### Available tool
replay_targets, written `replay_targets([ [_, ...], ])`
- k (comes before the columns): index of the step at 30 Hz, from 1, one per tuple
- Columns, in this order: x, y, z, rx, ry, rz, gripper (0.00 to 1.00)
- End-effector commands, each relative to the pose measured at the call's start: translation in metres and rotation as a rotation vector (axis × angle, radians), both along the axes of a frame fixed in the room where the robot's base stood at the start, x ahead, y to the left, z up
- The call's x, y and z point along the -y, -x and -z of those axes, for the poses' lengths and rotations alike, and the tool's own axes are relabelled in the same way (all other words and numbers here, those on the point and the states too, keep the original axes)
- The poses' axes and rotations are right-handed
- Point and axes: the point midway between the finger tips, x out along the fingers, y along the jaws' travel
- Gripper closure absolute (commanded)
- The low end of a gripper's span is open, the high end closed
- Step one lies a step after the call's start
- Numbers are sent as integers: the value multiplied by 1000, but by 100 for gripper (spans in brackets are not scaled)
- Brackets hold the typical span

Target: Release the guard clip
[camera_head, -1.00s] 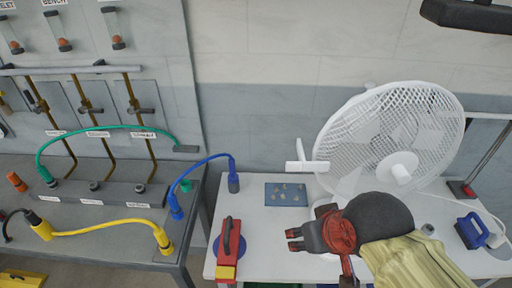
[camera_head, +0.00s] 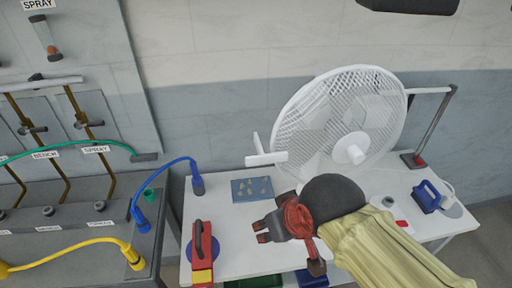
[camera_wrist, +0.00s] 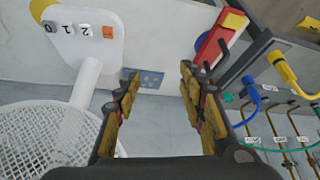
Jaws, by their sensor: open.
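A white fan (camera_head: 340,125) with a round mesh guard stands on the white table. A white block-like piece with an upright tab (camera_head: 268,158) juts out at the guard's left edge; I cannot tell for sure whether it is the guard clip. My gripper (camera_head: 263,232) is open and empty, low in front of the fan, nearer than this piece and apart from it. In the wrist view the open fingers (camera_wrist: 158,78) have nothing between them. The fan guard (camera_wrist: 45,135) is at lower left there, and the numbered button panel (camera_wrist: 84,32) at upper left. No clip is clearly visible there.
A red tool with a yellow end (camera_head: 203,250) lies left of my gripper. A blue card with small pieces (camera_head: 252,189) lies behind the gripper. A blue-handled device (camera_head: 428,196) is at right. A grey bench with cables (camera_head: 80,225) stands at left.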

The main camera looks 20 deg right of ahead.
Motion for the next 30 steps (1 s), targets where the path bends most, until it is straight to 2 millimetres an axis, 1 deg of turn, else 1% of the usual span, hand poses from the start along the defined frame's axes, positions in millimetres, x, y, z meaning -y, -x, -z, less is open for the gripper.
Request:
replay_targets([
  [1,-1,0,-2,0,0,-2,64],
  [5,-5,0,-15,-5,0,-21,71],
  [11,-21,-3,-37,-66,2,-78,83],
  [20,-46,-21,-77,-171,40,-183,100],
  [26,-59,-32,-105,-257,76,-202,100],
  [30,-66,-39,-123,-321,97,-159,100],
])
